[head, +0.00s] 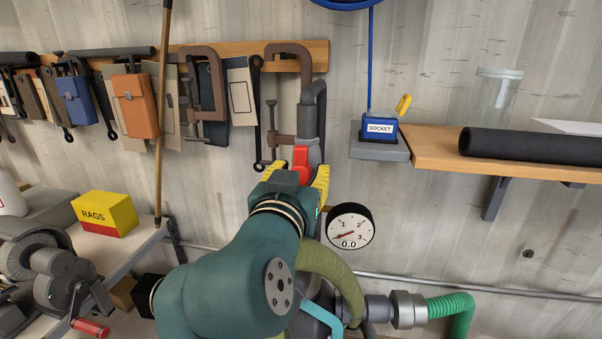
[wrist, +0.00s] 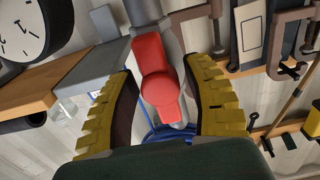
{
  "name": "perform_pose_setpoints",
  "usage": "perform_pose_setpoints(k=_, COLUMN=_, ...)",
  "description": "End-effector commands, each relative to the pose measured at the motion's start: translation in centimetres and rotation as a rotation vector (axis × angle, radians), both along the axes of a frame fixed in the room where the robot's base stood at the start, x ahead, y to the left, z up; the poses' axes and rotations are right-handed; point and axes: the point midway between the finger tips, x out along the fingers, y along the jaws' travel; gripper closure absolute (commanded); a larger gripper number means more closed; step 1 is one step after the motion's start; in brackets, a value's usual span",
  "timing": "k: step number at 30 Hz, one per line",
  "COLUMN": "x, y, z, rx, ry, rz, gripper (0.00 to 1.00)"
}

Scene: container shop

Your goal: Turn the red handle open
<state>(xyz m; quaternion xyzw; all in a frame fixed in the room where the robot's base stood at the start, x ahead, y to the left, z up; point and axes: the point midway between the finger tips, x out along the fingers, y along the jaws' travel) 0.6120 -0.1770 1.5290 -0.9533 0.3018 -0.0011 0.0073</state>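The red handle (head: 301,157) sits on a grey pipe valve near the middle of the head view, partly hidden by my gripper. In the wrist view the red handle (wrist: 158,82) shows whole, with a round hub and a long flat part, in front of the grey valve body. My gripper (head: 298,170) has yellow ribbed fingers and is open. In the wrist view its fingers (wrist: 160,70) stand on either side of the handle, with a visible gap on both sides.
A round gauge (head: 350,226) reading 0.0 is just right of my gripper. Clamps (head: 205,85) hang on the wall board at left. A wooden shelf (head: 430,150) is at right. A bench with a red-gripped crank (head: 90,327) and a yellow RAGS box (head: 105,213) is at lower left.

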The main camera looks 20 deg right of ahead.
Motion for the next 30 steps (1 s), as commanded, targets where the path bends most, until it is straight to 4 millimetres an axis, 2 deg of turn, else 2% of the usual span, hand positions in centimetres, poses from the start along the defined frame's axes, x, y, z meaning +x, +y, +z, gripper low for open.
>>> perform_pose_setpoints(k=4, x=0.0, y=0.0, z=0.4, rx=-0.001, ry=-0.003, rz=0.000, gripper=0.50)
perform_pose_setpoints(k=7, x=0.0, y=0.0, z=1.7, rx=0.000, ry=-0.006, rz=0.001, gripper=0.50)
perform_pose_setpoints(k=15, x=-0.1, y=0.0, z=7.7, rx=-0.001, ry=-0.004, rz=0.000, gripper=0.50)
perform_pose_setpoints(k=18, x=0.0, y=0.0, z=9.1, rx=0.000, ry=-0.002, rz=0.000, gripper=0.50)
perform_pose_setpoints(k=22, x=0.0, y=0.0, z=10.0, rx=0.000, ry=0.000, rz=0.000, gripper=0.50)
perform_pose_setpoints(k=30, x=0.0, y=0.0, z=10.0, rx=0.000, ry=0.000, rz=0.000, gripper=0.50)
